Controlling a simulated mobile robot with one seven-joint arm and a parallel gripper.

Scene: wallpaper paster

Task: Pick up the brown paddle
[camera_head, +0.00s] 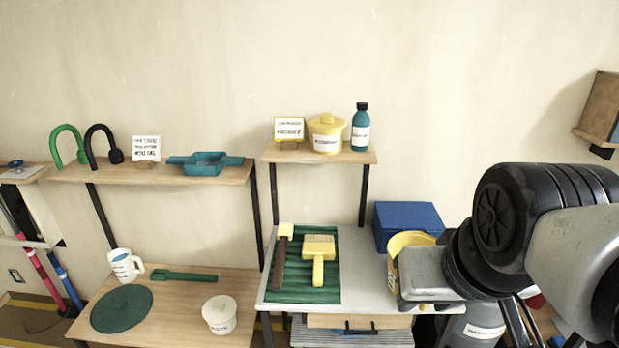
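A long dark brown tool with a pale yellow block at its far end (279,265) lies on a green ribbed mat (331,288). It is the only brown handled tool I see, and it fits the brown paddle best. A yellow brush (318,257) lies just to its right on the same mat. My arm reaches in from the right edge, well to the right of the brown tool and apart from it. Dark narrow parts below my wrist may be my gripper (520,322). The fingertips are not clear, and I cannot tell their opening.
The grey worktop (355,265) also bears a yellow bucket (405,241) and a blue box (408,221). A raised shelf (354,157) with a yellow pot and a teal bottle stands behind. A lower left table (172,310) holds a green paddle (183,275), mug, disc and tub.

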